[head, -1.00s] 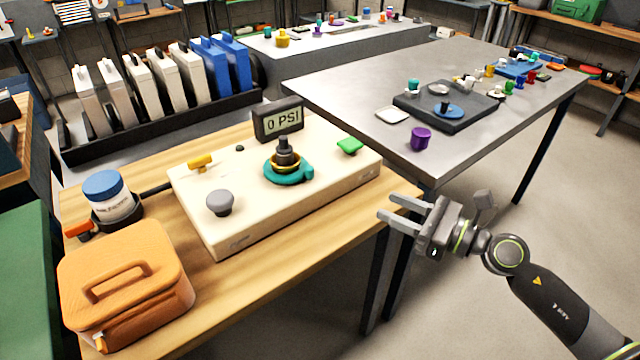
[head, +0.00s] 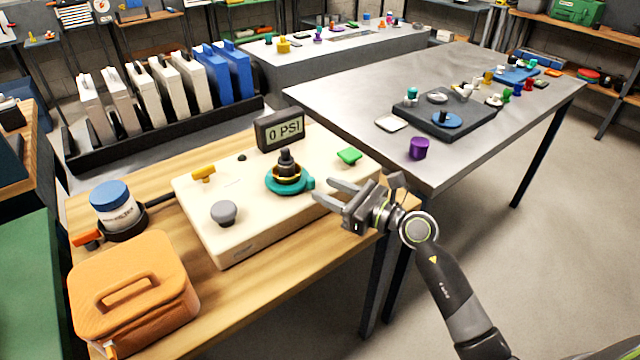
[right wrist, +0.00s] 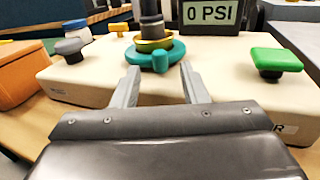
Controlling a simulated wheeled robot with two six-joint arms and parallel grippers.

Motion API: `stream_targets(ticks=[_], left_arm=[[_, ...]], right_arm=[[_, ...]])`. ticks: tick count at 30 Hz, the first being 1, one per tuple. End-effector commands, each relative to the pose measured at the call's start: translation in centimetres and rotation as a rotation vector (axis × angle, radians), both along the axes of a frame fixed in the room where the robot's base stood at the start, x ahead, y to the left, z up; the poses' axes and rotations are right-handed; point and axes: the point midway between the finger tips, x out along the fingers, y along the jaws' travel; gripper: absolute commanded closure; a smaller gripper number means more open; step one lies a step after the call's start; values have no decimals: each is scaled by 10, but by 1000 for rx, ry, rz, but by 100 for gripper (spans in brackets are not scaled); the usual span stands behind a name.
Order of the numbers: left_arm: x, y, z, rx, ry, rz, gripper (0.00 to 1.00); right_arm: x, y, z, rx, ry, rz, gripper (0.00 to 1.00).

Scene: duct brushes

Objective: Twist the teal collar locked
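The teal collar (head: 290,183) is a ring with a small lug on its right side. It sits around the base of a dark stepped fitting (head: 287,163) with a yellow band, on the cream panel box (head: 240,238). My right gripper (head: 322,192) is open and empty just right of the collar, fingers pointing at it. In the right wrist view the collar (right wrist: 140,57) is ahead of the two spread fingers, its lug facing me between them; they appear not to touch it. My left gripper is not in view.
The box also carries a gauge reading 0 PSI (head: 280,130), a green knob (head: 349,156), a grey knob (head: 224,212) and a yellow handle (head: 204,173). An orange bag (head: 135,290) and a blue-lidded jar (head: 115,205) stand at left. Open floor separates the benches.

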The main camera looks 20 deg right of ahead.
Motion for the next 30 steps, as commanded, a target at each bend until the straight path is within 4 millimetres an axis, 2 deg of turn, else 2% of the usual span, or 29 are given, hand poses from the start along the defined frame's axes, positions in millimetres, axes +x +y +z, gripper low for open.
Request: stream_targets(ticks=[6, 17, 26, 30], left_arm=[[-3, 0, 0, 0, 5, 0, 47], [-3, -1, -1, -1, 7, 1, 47], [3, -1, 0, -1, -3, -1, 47], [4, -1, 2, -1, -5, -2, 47]], right_arm=[[20, 15, 0, 0, -1, -1, 60], [23, 18, 0, -2, -1, -1, 60], [23, 18, 0, -1, -1, -1, 98], [23, 18, 0, -1, -1, -3, 100]])
